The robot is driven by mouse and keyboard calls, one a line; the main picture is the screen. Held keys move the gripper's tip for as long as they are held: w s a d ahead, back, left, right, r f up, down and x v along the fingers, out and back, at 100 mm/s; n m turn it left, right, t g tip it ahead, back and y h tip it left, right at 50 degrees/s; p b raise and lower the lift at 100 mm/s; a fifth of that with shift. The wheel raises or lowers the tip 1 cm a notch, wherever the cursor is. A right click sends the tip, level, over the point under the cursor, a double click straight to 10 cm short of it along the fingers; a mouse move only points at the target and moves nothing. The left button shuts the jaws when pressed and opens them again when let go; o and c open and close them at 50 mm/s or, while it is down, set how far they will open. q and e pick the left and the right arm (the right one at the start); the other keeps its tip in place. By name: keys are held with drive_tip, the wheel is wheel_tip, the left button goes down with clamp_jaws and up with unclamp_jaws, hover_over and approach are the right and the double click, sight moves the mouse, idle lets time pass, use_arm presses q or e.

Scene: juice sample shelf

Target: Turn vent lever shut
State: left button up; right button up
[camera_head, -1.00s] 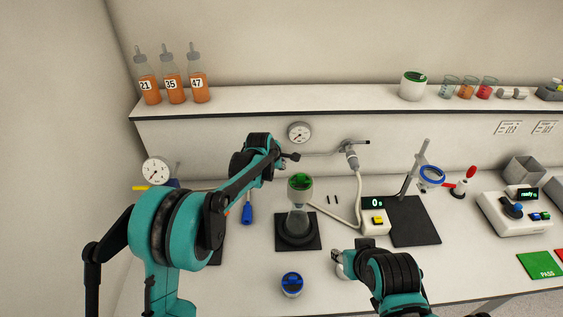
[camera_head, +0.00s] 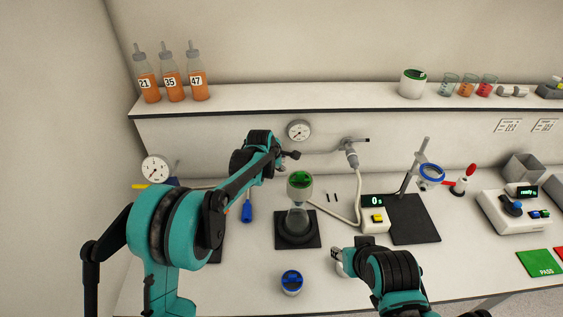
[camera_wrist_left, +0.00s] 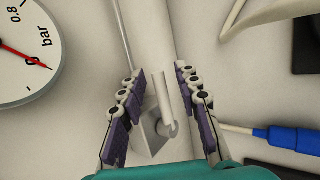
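The vent lever (camera_wrist_left: 162,98) is a short pale rod on a light grey block in the left wrist view. It lies lengthwise between the fingers of my left gripper (camera_wrist_left: 160,112). The gripper is open, with a gap visible on both sides of the lever. In the head view the left gripper (camera_head: 287,156) is at the back wall below the round gauge (camera_head: 299,131), and the arm hides the lever there. The gauge also shows in the left wrist view (camera_wrist_left: 25,50), its red needle near 0. My right gripper (camera_head: 341,261) is low over the front bench; its fingers are too small to judge.
A flask with a green-topped funnel (camera_head: 299,190) stands on a black mat below the left gripper. A blue-handled tool (camera_head: 247,211) lies left of it. A hose (camera_head: 350,212) and a timer box (camera_head: 375,220) are to the right. A blue-topped jar (camera_head: 291,283) stands in front.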

use_arm(q)
drive_tip(key=v, duration=1.1)
drive_tip(key=shift+r, duration=0.2)
drive_tip(key=shift+s+a, duration=0.1)
drive_tip(key=shift+s, duration=0.05)
drive_tip(key=s+a+f+m+y+b, duration=0.1)
drive_tip(key=s+a+m+b, duration=0.1)
drive_tip(key=s+a+m, duration=0.45)
drive_tip(key=s+a+m+b, duration=0.1)
drive_tip(key=s+a, duration=0.2)
drive_tip(key=s, duration=0.7)
drive_tip(key=s+a+f+m+y+b, duration=0.1)
drive_tip(key=s+a+m+b, duration=0.1)
drive_tip(key=s+a+m, duration=0.45)
drive_tip(key=s+a+f+m+y, duration=0.1)
drive_tip(key=s+a+f+m, duration=0.1)
drive_tip(key=s+f, duration=0.4)
drive_tip(key=s+m, duration=0.1)
drive_tip(key=s, duration=0.3)
drive_tip(key=shift+a+t+b, duration=0.2)
drive_tip(key=shift+t+b, duration=0.1)
drive_tip(key=shift+b, duration=0.1)
drive_tip(key=shift+s+f, duration=0.1)
drive_tip(key=shift+f, duration=0.05)
